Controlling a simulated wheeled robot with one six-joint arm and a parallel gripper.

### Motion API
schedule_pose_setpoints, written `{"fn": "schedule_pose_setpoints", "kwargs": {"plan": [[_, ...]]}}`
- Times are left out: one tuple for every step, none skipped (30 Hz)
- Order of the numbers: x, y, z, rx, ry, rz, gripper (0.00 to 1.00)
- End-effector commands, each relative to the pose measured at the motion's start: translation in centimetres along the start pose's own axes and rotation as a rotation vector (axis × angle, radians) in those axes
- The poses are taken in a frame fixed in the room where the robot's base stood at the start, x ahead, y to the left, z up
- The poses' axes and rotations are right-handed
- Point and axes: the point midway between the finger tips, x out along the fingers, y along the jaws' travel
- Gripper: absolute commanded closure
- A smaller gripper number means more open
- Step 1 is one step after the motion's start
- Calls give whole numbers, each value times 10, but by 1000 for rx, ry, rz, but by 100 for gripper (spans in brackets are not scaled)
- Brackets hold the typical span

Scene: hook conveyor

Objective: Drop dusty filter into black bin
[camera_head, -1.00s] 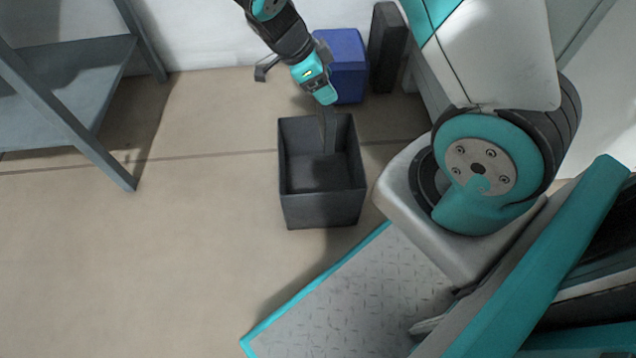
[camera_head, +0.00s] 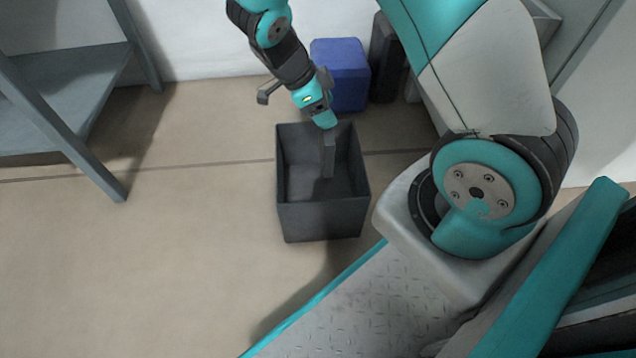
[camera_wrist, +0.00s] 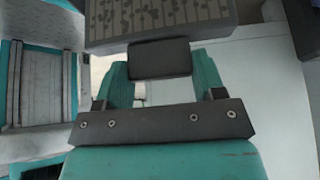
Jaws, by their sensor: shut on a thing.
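The dusty filter (camera_head: 328,157) is a dark grey slab hanging upright below my gripper (camera_head: 326,120). In the wrist view the filter (camera_wrist: 160,18) fills the top with a speckled, patterned face, and its small dark block sits between the teal fingers of my gripper (camera_wrist: 160,78). My gripper is shut on it. The black bin (camera_head: 322,222) stands open-topped on the floor. In the head view the filter overlaps the bin's opening near its back right; I cannot tell how deep it hangs. The bin's inside otherwise looks empty.
A blue bin (camera_head: 341,75) and a dark upright object (camera_head: 386,58) stand behind the black bin by the wall. A grey metal table or rack (camera_head: 62,88) is at the left. The floor left of the black bin is clear.

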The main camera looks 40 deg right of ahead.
Motion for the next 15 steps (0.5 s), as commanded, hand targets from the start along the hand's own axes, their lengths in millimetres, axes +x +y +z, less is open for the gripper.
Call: {"fn": "schedule_pose_setpoints", "kwargs": {"plan": [[0,0,0,0,0,0,30],[0,0,0,0,0,0,23],[0,0,0,0,0,0,14],[0,0,0,0,0,0,7],[0,0,0,0,0,0,7],[0,0,0,0,0,0,7],[0,0,0,0,0,0,7],[0,0,0,0,0,0,7],[0,0,0,0,0,0,7],[0,0,0,0,0,0,7],[0,0,0,0,0,0,7],[-1,0,0,0,0,0,7],[-2,0,0,0,0,0,7],[-4,0,0,-1,0,-1,7],[-8,0,-1,-1,-1,-1,7]]}}
